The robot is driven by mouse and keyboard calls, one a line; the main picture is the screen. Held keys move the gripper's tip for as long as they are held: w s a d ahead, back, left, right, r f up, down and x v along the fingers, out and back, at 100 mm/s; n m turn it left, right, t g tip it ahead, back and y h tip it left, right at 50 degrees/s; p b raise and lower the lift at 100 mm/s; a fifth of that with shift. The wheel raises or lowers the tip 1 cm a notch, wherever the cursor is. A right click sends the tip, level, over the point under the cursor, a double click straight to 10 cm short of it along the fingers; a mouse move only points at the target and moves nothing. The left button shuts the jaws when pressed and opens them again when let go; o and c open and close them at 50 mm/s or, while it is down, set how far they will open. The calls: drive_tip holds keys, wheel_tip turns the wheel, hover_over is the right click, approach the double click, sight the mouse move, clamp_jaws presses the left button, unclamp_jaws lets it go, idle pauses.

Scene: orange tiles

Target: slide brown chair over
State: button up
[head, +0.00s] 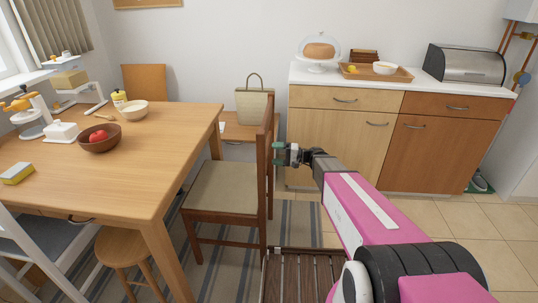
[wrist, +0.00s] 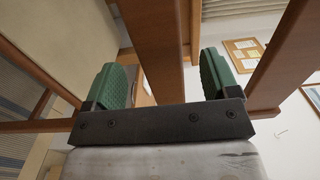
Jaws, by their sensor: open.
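The brown chair (head: 224,190) stands at the right side of the dining table, with a beige seat facing the table and its tall back on the right. My gripper (head: 279,154) reaches the chair's back from the right in the head view. In the wrist view my gripper (wrist: 165,78) is open, with a green pad on either side of a brown upright of the chair back (wrist: 160,45). The pads do not appear clamped on the wood. Part of the chair's lower right side is hidden behind a dark slatted wooden item.
The wooden table (head: 150,165) bears a bowl with a red fruit (head: 99,138). A round stool (head: 126,246) and a white chair (head: 40,250) stand at its near side. The slatted wooden item (head: 298,275) is beside my arm. Cabinets (head: 340,140) line the back; tiled floor lies before them.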

drive_tip(key=shift+w+a, duration=0.1)
drive_tip(key=shift+a, duration=2.3)
clamp_jaws()
drive_tip(key=shift+a, duration=0.15)
